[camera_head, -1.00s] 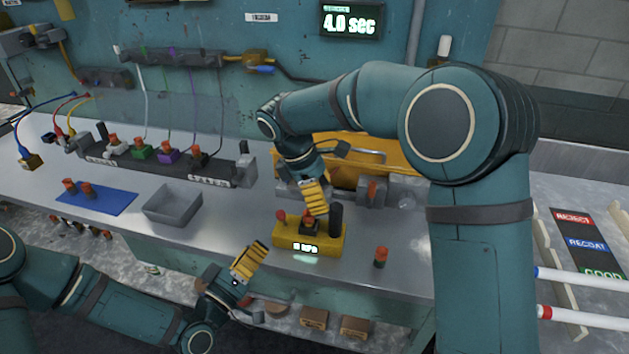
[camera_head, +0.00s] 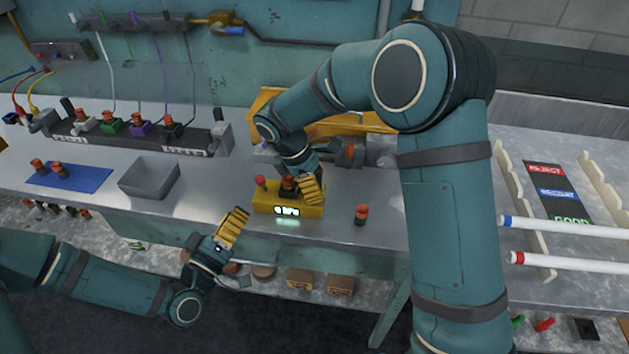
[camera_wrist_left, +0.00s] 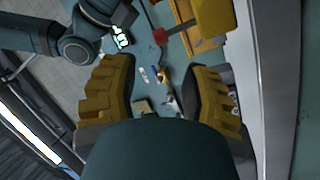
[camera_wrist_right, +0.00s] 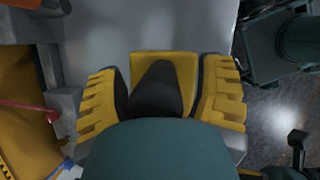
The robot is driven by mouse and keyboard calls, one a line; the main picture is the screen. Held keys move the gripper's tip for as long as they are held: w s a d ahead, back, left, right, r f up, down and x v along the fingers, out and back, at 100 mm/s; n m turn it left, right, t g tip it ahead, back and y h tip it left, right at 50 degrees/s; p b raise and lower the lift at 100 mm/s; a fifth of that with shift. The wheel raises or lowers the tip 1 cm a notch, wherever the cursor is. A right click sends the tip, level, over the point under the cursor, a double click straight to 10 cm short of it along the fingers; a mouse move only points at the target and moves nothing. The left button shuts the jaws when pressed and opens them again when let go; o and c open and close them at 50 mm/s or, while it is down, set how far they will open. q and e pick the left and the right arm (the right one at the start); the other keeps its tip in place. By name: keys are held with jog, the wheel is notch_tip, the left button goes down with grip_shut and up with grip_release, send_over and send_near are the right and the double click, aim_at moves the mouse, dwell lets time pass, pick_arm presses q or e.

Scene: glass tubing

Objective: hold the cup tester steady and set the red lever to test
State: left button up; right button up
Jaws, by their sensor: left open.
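The cup tester is a yellow box (camera_head: 290,208) with a lit display on its front, on the metal bench. Its red-knobbed lever (camera_head: 260,182) is at the left end; the red knob also shows in the left wrist view (camera_wrist_left: 159,36). A brown-and-orange cup sits on top, partly hidden. My right gripper (camera_head: 310,189) is over the tester's right end, with its black upright handle (camera_wrist_right: 157,90) between the spread fingers in the right wrist view. Contact is unclear. My left gripper (camera_head: 233,228) is open and empty, in front and left of the tester, apart from it.
An orange-topped cup (camera_head: 361,214) stands right of the tester. A grey bin (camera_head: 150,178) and a blue mat (camera_head: 70,178) with two cups lie left. A row of coloured fixtures (camera_head: 130,135) is behind. Brown blocks (camera_head: 300,278) sit on the lower shelf.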

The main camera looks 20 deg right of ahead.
grip_shut()
pick_arm(q)
jog(key=shift+c, duration=0.3)
jog(key=c, duration=0.6)
jog(key=shift+w+n, duration=0.2)
jog(key=shift+n, duration=0.2)
grip_shut()
jog(key=a+r+n+g+y, duration=0.1)
jog(key=a+n+g, duration=0.3)
jog(key=n, duration=0.4)
jog(key=w+a+r+n+g+y, duration=0.1)
jog(key=a+r+n+g, duration=0.2)
jog(key=n, duration=0.6)
jog(key=shift+a+g+y, duration=0.3)
jog(key=shift+a+g, duration=0.3)
pick_arm(e)
jog(key=shift+f, duration=0.1)
